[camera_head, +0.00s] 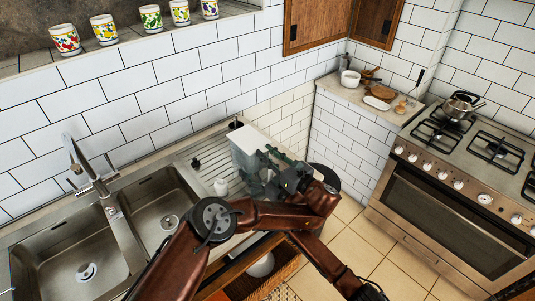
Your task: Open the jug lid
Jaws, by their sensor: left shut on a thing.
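A pale, translucent jug (246,149) with a whitish top stands on the drainboard at the right end of the sink counter, close to the tiled wall. My left gripper (262,178) is at the jug's near right side, shut on it. The fingers and wrist cover part of the jug's near side, so the exact part gripped cannot be made out. Whether the lid is raised cannot be told at this size. My right gripper does not show clearly in the picture.
A double steel sink (70,245) with a tap (85,165) lies left. The stove (455,190) stands right, with tiled floor between.

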